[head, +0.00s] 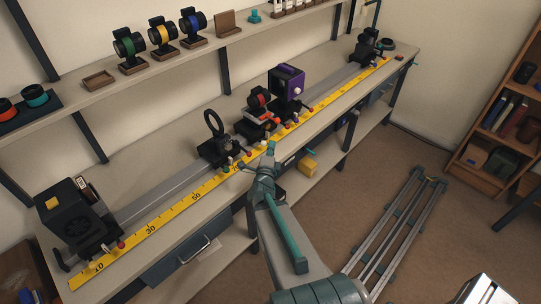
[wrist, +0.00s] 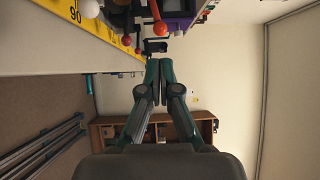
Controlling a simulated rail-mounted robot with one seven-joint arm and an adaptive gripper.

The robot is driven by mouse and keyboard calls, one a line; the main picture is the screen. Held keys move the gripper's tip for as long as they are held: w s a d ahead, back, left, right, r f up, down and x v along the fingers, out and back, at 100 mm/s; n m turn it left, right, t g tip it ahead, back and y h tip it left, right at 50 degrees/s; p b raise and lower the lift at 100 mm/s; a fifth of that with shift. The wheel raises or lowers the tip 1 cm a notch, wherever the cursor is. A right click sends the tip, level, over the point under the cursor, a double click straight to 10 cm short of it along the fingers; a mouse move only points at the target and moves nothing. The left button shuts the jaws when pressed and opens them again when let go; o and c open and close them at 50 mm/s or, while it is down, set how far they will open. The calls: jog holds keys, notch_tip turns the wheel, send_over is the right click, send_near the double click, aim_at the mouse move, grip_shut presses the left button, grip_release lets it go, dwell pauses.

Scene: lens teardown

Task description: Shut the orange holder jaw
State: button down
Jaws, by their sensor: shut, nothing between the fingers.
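The orange holder jaw (head: 270,117) sits on a dark carriage on the bench rail in the head view, below a dark round lens with a reddish ring (head: 259,98). Its parts are small, and I cannot tell how far it stands open. My gripper (head: 271,147) is at the bench's front edge, just in front of the yellow scale and below the jaw in the picture. In the wrist view my gripper (wrist: 159,64) has its teal fingers together with nothing between them. Red ball-ended levers (wrist: 160,28) show beyond and above the fingertips. The orange jaw is not clearly visible there.
A purple box-shaped unit (head: 287,82) stands right of the jaw, and a black ring holder (head: 215,128) stands left. The yellow scale (head: 172,211) runs along the bench front. A shelf with lenses (head: 160,36) is above.

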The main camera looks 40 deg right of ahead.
aim_at(277, 122)
jog(key=b+x, duration=0.2)
jog(key=x, duration=0.7)
jog(key=shift+w+d+r, duration=0.2)
jog(key=shift+w+d+f, duration=0.1)
jog(key=shift+w+d, duration=0.3)
jog(key=shift+d, duration=0.1)
